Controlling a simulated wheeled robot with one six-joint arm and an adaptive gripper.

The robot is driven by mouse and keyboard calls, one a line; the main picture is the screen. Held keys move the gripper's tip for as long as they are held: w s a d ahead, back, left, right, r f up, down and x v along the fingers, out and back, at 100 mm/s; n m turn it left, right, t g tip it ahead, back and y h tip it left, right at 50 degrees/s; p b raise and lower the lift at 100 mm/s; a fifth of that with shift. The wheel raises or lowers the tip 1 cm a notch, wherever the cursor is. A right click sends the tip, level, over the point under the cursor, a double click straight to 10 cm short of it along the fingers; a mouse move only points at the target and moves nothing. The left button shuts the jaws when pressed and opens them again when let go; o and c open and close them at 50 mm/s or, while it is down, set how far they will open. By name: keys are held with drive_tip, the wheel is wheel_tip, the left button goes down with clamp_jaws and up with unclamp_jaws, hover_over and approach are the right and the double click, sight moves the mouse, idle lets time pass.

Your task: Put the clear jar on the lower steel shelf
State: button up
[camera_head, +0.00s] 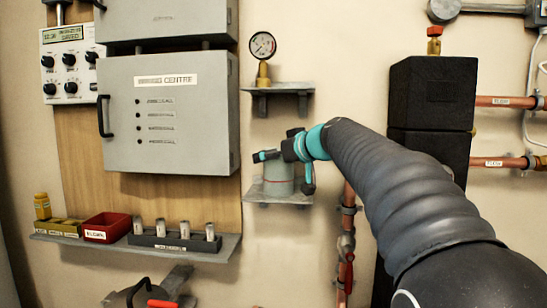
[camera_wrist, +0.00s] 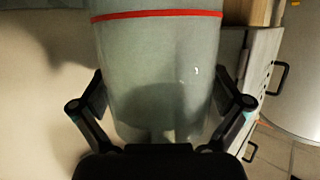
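The clear jar (camera_head: 278,188) is greenish and see-through with a red band. It is upright at the lower steel shelf (camera_head: 262,198), its base at the shelf's top surface; I cannot tell whether it bears on the shelf. My gripper (camera_head: 284,168) has one finger at the jar's upper left and one at its right, and partly hides its top. In the wrist view the jar (camera_wrist: 160,70) fills the middle, with my gripper's fingers (camera_wrist: 161,82) against both its sides. The gripper appears shut on it.
An upper steel shelf (camera_head: 290,87) with a pressure gauge (camera_head: 263,46) is above. A grey cabinet (camera_head: 170,115) is on the left, above a ledge with a red bin (camera_head: 107,228). Black insulated blocks (camera_head: 432,95) and copper pipes (camera_head: 347,240) are on the right.

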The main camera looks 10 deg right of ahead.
drive_tip(key=shift+r, duration=0.1)
drive_tip(key=shift+r+p, duration=0.2)
drive_tip(key=shift+p, duration=0.1)
drive_tip(key=b+v, duration=0.2)
drive_tip(key=v, duration=1)
drive_tip(key=shift+f, duration=0.15)
drive_tip(key=s+a+f+m+g+h, duration=0.2)
drive_tip(key=s+f+g+h, duration=0.1)
drive_tip(key=s+f, duration=1.2)
drive_tip(key=s+a+f+m+g+h, duration=0.2)
drive_tip(key=s+f+m+g+h, duration=0.1)
drive_tip(key=s+f, duration=1.2)
wheel_tip(320, 180, down, 7)
drive_tip(key=shift+r+g+h, duration=0.1)
drive_tip(key=shift+g+h, duration=0.2)
drive_tip(key=shift+g, duration=0.4)
drive_tip(key=shift+s, duration=0.15)
